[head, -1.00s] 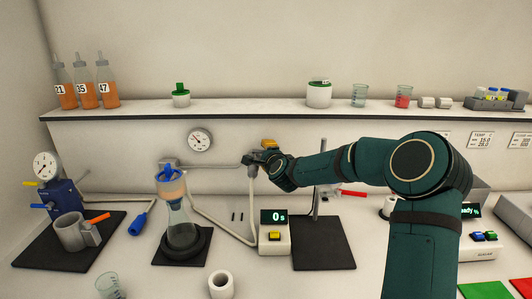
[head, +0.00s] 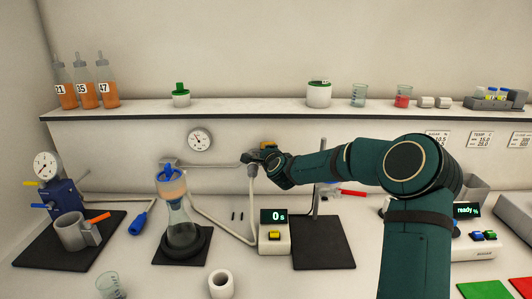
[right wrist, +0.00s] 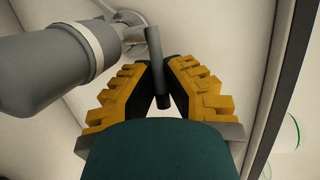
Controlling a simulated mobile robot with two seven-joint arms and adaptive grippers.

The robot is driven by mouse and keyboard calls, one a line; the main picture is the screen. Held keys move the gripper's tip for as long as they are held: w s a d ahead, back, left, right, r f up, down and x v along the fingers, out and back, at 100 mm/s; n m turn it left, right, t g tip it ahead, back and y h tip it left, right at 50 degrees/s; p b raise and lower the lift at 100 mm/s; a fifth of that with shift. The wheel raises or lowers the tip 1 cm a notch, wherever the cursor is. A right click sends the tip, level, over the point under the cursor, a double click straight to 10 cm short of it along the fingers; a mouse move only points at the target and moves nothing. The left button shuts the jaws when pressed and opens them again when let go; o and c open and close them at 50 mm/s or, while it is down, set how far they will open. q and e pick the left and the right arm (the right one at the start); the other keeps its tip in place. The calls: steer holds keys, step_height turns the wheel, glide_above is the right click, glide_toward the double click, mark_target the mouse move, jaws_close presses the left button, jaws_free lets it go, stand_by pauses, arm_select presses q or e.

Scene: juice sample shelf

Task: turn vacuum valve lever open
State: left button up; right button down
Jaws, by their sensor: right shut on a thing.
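The vacuum valve sits on the pipe against the back wall, and in the head view my right gripper (head: 254,160) covers most of it. In the right wrist view a large grey cylindrical body (right wrist: 50,75) with a pale collar lies at the left. A dark lever (right wrist: 154,48) runs from beside it down between my yellow-padded fingers. My right gripper (right wrist: 160,88) is shut on this lever near the fingertips. The lever is slightly tilted in that view. My left gripper is not in view.
A round gauge (head: 199,139) is on the wall left of the gripper. A filter flask (head: 181,222) stands on a black mat below. A timer reading 0 s (head: 274,232) stands below the gripper. The shelf (head: 250,109) with bottles and jars runs above my arm.

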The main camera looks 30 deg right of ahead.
steer(key=shift+a+r+m+h, duration=0.2)
steer(key=shift+m+h, duration=0.2)
steer(key=shift+h, duration=0.2)
steer(key=shift+s+f+m+g+h, duration=0.15)
steer(key=shift+m+g+h, duration=0.15)
steer(key=shift+g+h, duration=0.15)
steer(key=c, duration=1)
jaws_free()
steer(key=v, duration=1.2)
